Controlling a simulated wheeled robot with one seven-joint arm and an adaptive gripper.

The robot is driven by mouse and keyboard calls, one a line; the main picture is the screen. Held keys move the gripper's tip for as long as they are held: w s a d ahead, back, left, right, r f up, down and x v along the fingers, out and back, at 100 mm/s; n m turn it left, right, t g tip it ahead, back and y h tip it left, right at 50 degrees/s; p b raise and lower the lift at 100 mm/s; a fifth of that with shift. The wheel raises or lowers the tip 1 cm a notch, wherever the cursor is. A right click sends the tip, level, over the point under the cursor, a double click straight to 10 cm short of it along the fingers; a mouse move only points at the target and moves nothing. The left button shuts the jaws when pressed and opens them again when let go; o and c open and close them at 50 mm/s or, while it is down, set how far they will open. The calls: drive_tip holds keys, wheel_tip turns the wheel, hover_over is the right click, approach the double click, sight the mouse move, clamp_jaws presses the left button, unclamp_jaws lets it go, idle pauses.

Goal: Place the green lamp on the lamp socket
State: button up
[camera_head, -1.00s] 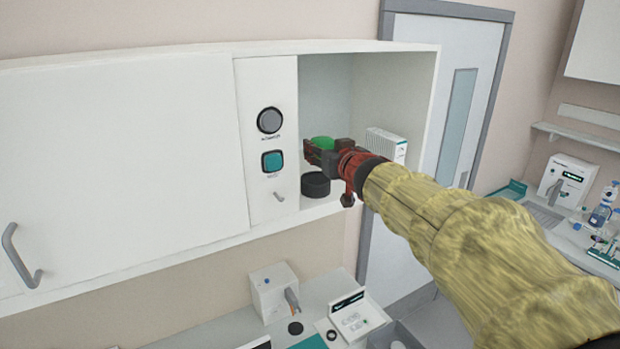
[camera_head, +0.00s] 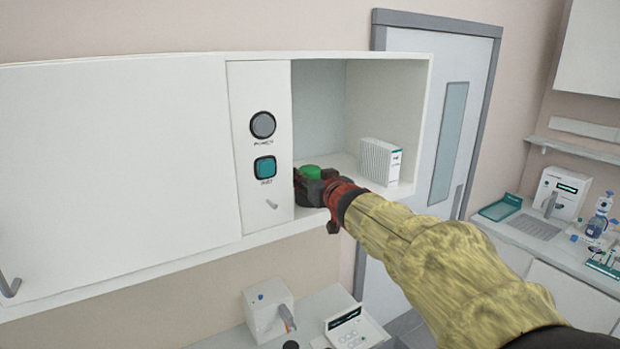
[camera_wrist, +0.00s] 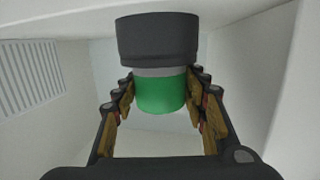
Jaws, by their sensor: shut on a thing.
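The green lamp (camera_head: 309,172) shows above my gripper (camera_head: 308,184) in the head view, inside the open cabinet bay. In the wrist view, which looks upside down, the green lamp (camera_wrist: 160,92) sits between the fingers of my gripper (camera_wrist: 160,84), which is shut on it. A grey band shows between the green part and the black lamp socket (camera_wrist: 157,40). The lamp is upright and lined up over the socket. Whether it is fully seated I cannot tell. In the head view my gripper hides the socket.
A white ribbed box (camera_head: 378,160) stands on the bay floor right of my gripper. A panel (camera_head: 262,190) with a power button, a teal button and a small lever is just left of it. The bay walls are close around my gripper.

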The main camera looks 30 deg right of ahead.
drive_tip(key=o, duration=1.2)
drive_tip(key=shift+f, duration=0.1)
drive_tip(key=shift+r, duration=0.25)
drive_tip(key=p+v, duration=0.2)
drive_tip(key=v, duration=1)
drive_tip(key=shift+f, duration=0.15)
